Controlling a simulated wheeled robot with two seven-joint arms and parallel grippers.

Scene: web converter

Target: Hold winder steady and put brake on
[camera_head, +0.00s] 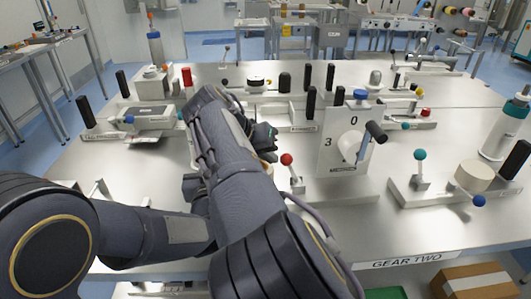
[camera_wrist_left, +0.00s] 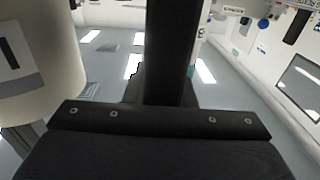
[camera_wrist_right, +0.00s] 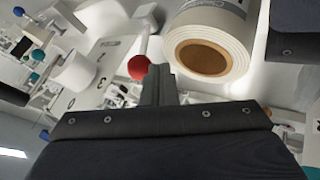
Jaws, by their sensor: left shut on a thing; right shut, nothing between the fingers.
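A lever with a red ball (camera_head: 287,159) stands on a light base near the middle of the table. The red ball (camera_wrist_right: 138,67) shows in the right wrist view beside the tips of my right gripper (camera_wrist_right: 160,70); I cannot tell whether they touch. My right gripper (camera_head: 265,140) is shut and empty, left of the lever. A white roll with a brown core (camera_wrist_right: 203,58) lies close to it. In the left wrist view, my left gripper (camera_wrist_left: 175,88) is shut on a black bar (camera_wrist_left: 175,40). A pale cylinder marked 1 (camera_wrist_left: 30,55) is beside it. My arms hide much of this station in the head view.
A white panel marked 0 and 3 (camera_head: 335,128) with a black-handled crank (camera_head: 375,132) stands right of the red ball. Black uprights and small stations fill the table's back.

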